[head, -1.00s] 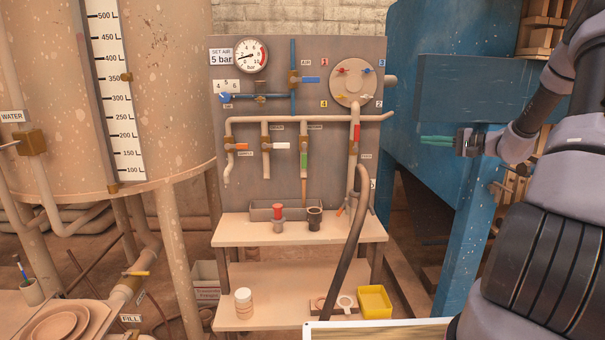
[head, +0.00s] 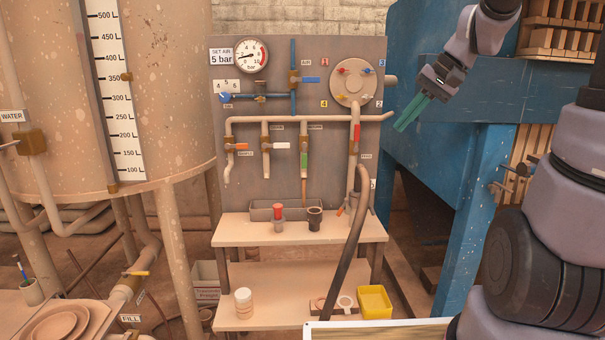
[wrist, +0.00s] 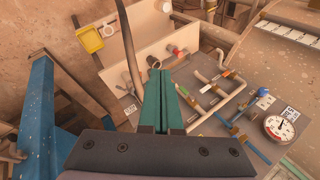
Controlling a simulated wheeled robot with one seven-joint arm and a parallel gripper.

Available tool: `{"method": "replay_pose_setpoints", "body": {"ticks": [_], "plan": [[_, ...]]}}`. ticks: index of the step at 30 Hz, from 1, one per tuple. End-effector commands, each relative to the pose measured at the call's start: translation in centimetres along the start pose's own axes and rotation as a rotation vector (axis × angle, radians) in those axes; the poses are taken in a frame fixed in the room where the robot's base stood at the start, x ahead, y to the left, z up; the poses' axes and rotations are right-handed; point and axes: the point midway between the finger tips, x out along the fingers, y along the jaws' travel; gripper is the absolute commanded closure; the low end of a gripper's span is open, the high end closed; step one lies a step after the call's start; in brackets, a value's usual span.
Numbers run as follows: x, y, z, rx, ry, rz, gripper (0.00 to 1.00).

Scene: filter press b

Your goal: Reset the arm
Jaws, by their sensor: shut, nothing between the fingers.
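My gripper (head: 401,124) is in the upper right of the head view, in front of the blue press frame and right of the grey valve panel (head: 240,120). Its green fingers point down and to the left. They are closed together with nothing between them. In the wrist view the green fingers (wrist: 163,80) lie side by side in the middle, in front of the bench and panel. My gripper appears apart from everything around it.
The blue press frame (head: 480,90) stands at the right. A bench (head: 240,232) under the panel carries small cups, and a black hose (head: 345,245) rises in front of it. A yellow tray (head: 374,303) is on the lower shelf. A large tank (head: 165,120) stands left.

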Motion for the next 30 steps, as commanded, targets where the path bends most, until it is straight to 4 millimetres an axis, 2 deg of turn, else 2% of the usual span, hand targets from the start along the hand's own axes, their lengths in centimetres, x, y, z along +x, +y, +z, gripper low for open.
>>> {"method": "replay_pose_setpoints", "body": {"ticks": [1,6,12,18,30], "plan": [[-1.1,-0.3,1.9,-0.024,0.033,0.04,1.0],[-4.2,0.2,6.8,-0.063,0.156,0.147,1.0],[-6.9,1.6,10.6,-0.089,0.299,0.194,1.0],[-8.1,2.4,11.9,-0.096,0.368,0.198,1.0],[-8.1,2.5,12.0,-0.096,0.372,0.198,1.0]]}}
